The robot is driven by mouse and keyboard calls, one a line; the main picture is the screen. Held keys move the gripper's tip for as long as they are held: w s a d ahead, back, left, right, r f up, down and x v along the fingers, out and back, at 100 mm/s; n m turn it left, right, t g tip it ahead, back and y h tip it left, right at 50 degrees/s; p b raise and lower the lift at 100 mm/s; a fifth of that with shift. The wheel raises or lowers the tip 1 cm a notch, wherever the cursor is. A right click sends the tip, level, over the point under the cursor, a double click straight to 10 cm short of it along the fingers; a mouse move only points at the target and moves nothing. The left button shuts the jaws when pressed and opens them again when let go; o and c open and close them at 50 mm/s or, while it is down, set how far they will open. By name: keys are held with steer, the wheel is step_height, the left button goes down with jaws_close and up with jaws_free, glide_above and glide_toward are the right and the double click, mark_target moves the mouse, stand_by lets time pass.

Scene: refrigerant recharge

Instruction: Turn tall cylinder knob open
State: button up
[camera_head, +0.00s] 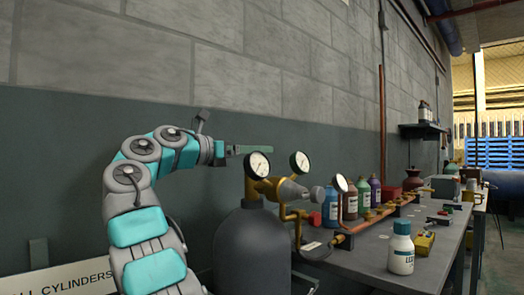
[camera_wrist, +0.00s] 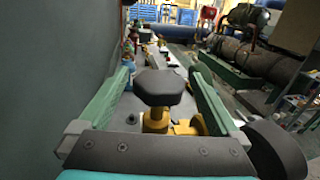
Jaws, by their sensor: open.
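The tall dark grey cylinder (camera_head: 252,255) stands at the lower middle of the head view, with brass valve fittings and gauges above it. In the wrist view, a black faceted knob (camera_wrist: 160,87) sits on a brass valve stem (camera_wrist: 156,120). My gripper (camera_head: 255,149) reaches in from the left, above the cylinder and level with the tops of the gauges. Its green fingers are apart and empty in the wrist view. The knob appears between them there, with visible space on both sides; I cannot tell its depth. I cannot make out this knob clearly in the head view.
Two round gauges (camera_head: 258,165) (camera_head: 300,162) stand close below and right of my gripper. A workbench (camera_head: 370,258) to the right holds several bottles and a white bottle (camera_head: 401,250). A grey wall runs behind. A sign (camera_head: 65,278) reading "ALL CYLINDERS" is at lower left.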

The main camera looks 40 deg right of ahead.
steer(key=shift+s+d, duration=0.15)
steer(key=shift+d, duration=1.3)
steer(key=c, duration=1.4)
